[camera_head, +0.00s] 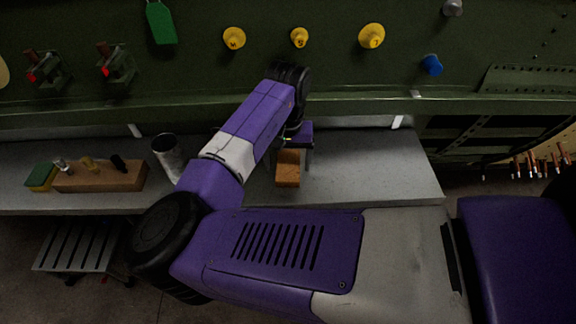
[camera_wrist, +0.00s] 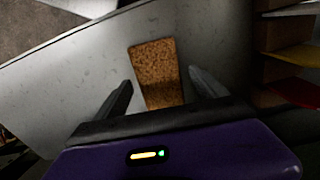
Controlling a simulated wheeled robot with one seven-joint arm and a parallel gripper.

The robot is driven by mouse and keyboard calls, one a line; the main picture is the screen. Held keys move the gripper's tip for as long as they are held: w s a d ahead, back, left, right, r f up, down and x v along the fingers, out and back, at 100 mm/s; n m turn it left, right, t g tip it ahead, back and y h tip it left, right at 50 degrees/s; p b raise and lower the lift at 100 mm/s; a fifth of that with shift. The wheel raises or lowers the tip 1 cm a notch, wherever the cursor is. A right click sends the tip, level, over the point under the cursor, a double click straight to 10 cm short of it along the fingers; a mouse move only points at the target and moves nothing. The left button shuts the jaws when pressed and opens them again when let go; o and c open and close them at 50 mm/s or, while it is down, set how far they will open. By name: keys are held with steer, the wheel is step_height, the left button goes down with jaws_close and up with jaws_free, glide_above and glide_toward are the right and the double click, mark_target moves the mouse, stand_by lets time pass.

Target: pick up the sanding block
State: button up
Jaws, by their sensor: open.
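The sanding block (camera_wrist: 156,72) is a brown, grainy rectangular block lying on the grey bench. In the wrist view it is between and just beyond my two fingers, with a gap on each side. In the head view the sanding block (camera_head: 288,168) is right below my gripper (camera_head: 294,145), partly covered by it at its upper end. In the wrist view my gripper (camera_wrist: 163,88) is open and empty, its dark fingers spread to either side of the block. The lower end of the block is hidden by my gripper body.
The grey bench (camera_head: 375,165) is clear to the right of the block. A metal cup (camera_head: 167,156), a wooden holder (camera_head: 100,179) and a green-yellow sponge (camera_head: 41,177) stand to the left. The green fuselage wall (camera_head: 330,80) with yellow knobs rises behind.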

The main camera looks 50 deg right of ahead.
mark_target(288, 164)
steer(key=shift+c, duration=0.4)
steer(key=c, duration=1.4)
steer(key=shift+o, duration=0.2)
step_height(288, 164, up, 20)
steer(key=b, duration=0.2)
